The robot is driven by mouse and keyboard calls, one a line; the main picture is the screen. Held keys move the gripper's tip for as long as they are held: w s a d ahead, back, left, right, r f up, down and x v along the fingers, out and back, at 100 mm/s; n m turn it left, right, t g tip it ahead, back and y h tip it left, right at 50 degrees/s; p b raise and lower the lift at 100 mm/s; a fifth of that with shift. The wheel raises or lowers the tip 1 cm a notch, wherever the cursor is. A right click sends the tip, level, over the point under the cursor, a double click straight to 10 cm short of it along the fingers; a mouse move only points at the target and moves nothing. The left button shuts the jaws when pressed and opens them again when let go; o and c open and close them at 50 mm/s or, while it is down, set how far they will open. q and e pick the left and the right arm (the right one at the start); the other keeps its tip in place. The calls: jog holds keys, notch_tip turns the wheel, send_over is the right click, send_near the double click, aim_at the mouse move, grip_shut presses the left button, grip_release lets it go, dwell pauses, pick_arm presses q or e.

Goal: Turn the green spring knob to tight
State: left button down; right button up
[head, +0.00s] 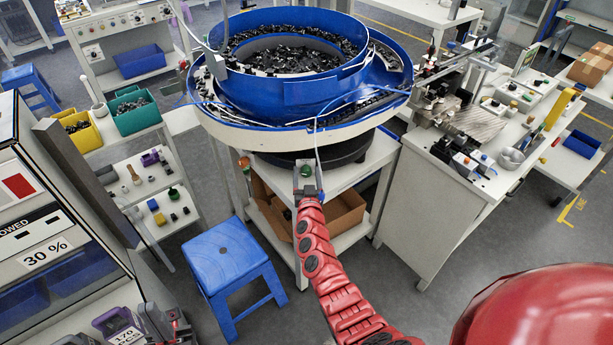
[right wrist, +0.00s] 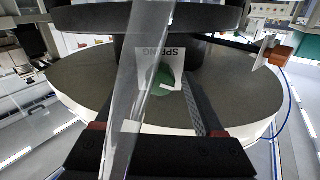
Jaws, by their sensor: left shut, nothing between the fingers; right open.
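The green spring knob (head: 306,171) sits on the front of the feeder base under the big blue bowl (head: 325,95). In the right wrist view the knob (right wrist: 164,82) is a dark green disc before a white plate lettered SPRING, upside down. My right gripper (head: 308,188) is at the knob, its open fingers (right wrist: 163,92) reaching either side of it. A pale see-through strip crosses that view and hides the left finger and part of the knob, so contact cannot be told.
An orange knob (head: 244,163) sits left of the green one. A cardboard box (head: 340,208) lies on the shelf below. A blue stool (head: 226,262) stands at front left. A white workbench (head: 440,185) is at right. Open floor lies between.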

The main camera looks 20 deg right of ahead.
grip_shut()
dwell(0.4)
jog(key=shift+m, duration=0.4)
jog(key=m+b, duration=0.1)
jog(key=m, duration=0.2)
jog(key=shift+d+f, duration=0.1)
jog(key=m+b, duration=0.1)
jog(key=m, duration=0.2)
jog(key=shift+m+b, duration=0.35)
jog(key=shift+m, duration=0.05)
jog(key=m+b, duration=0.2)
jog(key=m, duration=0.2)
jog(key=shift+f, duration=0.15)
jog(key=shift+m+b, duration=0.45)
jog(key=shift+m, duration=0.65)
